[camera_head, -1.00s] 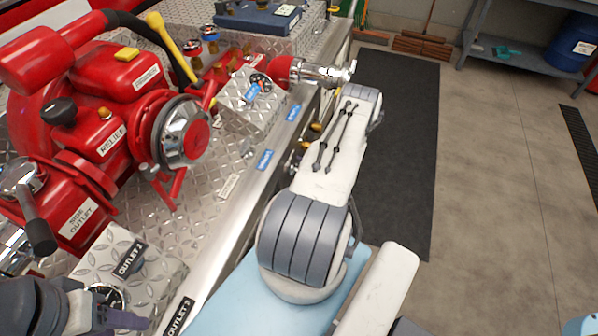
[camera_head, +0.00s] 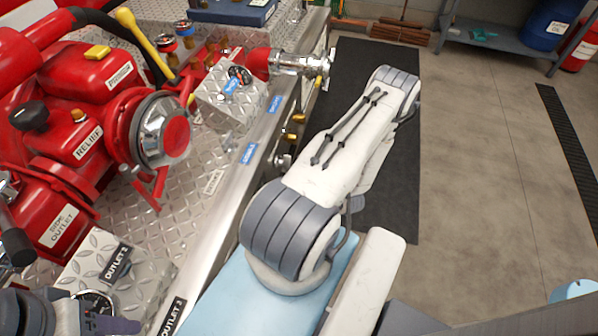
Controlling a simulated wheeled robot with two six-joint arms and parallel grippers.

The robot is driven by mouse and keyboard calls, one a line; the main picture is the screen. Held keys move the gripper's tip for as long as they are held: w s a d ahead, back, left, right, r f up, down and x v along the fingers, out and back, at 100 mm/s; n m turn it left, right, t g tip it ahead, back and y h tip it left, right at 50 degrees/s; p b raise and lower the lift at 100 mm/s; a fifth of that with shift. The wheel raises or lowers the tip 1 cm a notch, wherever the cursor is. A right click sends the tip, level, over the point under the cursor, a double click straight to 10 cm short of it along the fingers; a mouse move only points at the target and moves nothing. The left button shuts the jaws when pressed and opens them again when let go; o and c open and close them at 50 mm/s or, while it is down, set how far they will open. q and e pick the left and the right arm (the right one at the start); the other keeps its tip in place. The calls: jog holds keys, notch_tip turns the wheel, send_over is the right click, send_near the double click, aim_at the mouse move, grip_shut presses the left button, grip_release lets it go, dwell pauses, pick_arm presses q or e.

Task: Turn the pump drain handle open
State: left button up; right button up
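The red pump (camera_head: 95,95) fills the left of the head view, on a diamond-plate deck. Brass-coloured handles (camera_head: 293,127) stick out at the deck's right edge beside my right arm. I cannot read a label that marks one as the pump drain handle. My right arm reaches up and right past this edge; its gripper is not in view. Part of my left arm, with a dark grey piece at its end that looks like my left gripper (camera_head: 112,325), shows at the bottom left. Its fingers cannot be made out.
A chrome-ended red outlet (camera_head: 298,65) juts over the deck edge. Blue labels (camera_head: 249,153) line the rim. A side outlet (camera_head: 50,222) and an outlet plate (camera_head: 112,255) stand at lower left. A black mat (camera_head: 365,70) and open floor lie right; a shelf (camera_head: 500,45) stands behind.

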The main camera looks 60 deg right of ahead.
aim_at(287, 164)
jog(key=w+d+f+g+h+p, duration=0.1)
jog(key=w+p, duration=0.1)
jog(key=p, duration=0.3)
jog(key=w+d+f+m+g+h+p, duration=0.1)
jog(key=w+f+g+p, duration=0.1)
jog(key=p, duration=0.3)
jog(key=w+d+f+m+g+p, duration=0.1)
jog(key=w+d+f+p, duration=0.1)
jog(key=p, duration=0.4)
jog(key=shift+w+d+h, duration=0.1)
jog(key=shift+w+h, duration=0.3)
jog(key=shift+w, duration=0.5)
